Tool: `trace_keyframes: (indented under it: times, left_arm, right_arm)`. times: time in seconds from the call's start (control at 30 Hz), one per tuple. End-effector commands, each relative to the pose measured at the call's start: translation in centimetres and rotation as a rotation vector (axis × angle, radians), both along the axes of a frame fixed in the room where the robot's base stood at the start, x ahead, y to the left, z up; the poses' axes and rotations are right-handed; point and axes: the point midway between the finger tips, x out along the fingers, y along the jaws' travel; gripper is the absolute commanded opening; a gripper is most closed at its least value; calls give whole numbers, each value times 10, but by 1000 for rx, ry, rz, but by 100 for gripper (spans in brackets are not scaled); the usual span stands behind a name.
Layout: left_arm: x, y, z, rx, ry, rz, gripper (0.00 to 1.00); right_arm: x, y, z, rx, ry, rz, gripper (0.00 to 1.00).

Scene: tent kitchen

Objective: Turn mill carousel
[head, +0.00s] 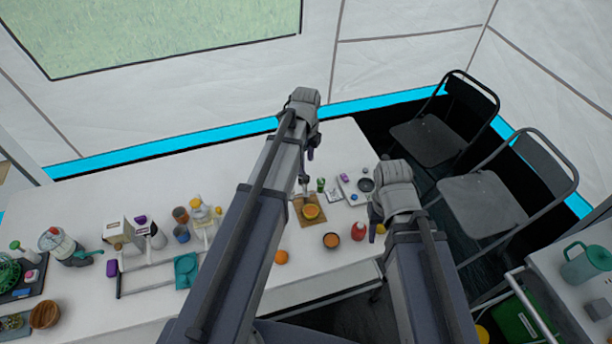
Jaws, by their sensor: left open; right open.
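A round orange-yellow piece (311,212) sits on a square brown board (319,223) on the white table. It may be the mill carousel, but it is too small to tell. My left gripper (304,190) hangs pointing down just behind and above it, open and apparently empty. My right gripper (373,230) is to the right, near the red bottle (358,231), open and partly hidden by my own arm. I cannot tell how high either gripper is above the table.
An orange bowl (331,241) and an orange fruit (281,257) lie in front of the board. Cups, a teal cloth (186,270) and a white box (117,232) stand left. Black chairs (480,205) stand right. The back of the table is clear.

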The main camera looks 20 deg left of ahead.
Motion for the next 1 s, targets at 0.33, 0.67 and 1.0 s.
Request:
trace_keyframes:
  times: [0.33, 0.67, 1.0]
  left_arm:
    - [0, 0, -43, 0, 0, 1, 62]
    - [0, 0, -73, 0, 0, 1, 62]
    - [0, 0, -72, 0, 0, 1, 57]
  right_arm:
    - [0, 0, -43, 0, 0, -1, 50]
    - [0, 0, -73, 0, 0, -2, 50]
    - [0, 0, -72, 0, 0, -2, 50]
